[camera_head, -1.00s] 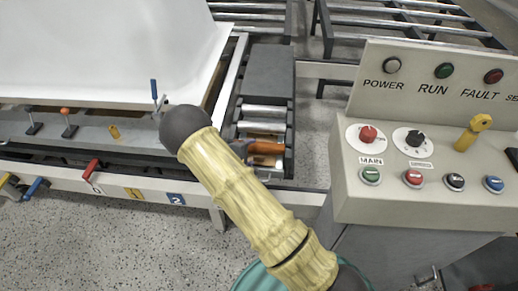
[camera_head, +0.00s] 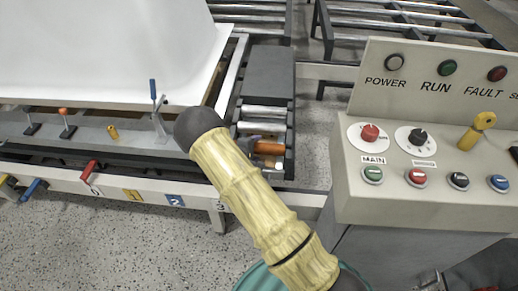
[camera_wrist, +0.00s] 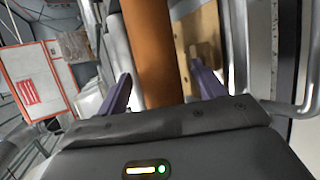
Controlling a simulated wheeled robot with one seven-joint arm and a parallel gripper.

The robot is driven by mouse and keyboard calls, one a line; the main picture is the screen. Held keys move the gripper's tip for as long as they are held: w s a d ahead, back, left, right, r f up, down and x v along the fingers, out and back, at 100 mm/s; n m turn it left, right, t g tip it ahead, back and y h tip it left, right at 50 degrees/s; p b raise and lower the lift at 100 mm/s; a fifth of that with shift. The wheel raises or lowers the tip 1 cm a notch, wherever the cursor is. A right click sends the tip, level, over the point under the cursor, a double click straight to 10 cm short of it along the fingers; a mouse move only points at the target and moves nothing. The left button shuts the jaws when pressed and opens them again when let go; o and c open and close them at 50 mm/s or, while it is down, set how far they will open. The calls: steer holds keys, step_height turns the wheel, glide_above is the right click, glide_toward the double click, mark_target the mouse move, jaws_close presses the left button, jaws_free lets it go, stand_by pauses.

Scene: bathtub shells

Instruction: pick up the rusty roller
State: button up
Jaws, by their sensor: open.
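The rusty roller (camera_head: 268,147) is an orange-brown cylinder lying across the near end of the narrow roller conveyor, just right of my arm in the head view. In the wrist view the roller (camera_wrist: 152,50) runs lengthwise up the middle, large and close. My gripper (camera_wrist: 163,88) is open, with one purple finger to the left of the roller and one to the right. A gap shows beside the right finger; whether either finger touches the roller I cannot tell. In the head view my arm hides the gripper and the roller's left end.
Steel rollers (camera_head: 264,113) lie just behind the rusty one. The white tub shell (camera_head: 110,50) on its frame stands left. The control cabinet (camera_head: 430,200) with buttons and knobs stands close on the right. Speckled floor is clear between conveyor and cabinet.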

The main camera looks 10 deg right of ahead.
steer(key=c, duration=1.4)
steer(key=shift+o, duration=0.2)
steer(key=shift+r, duration=0.15)
step_height(320, 180, up, 10)
steer(key=p, duration=0.3)
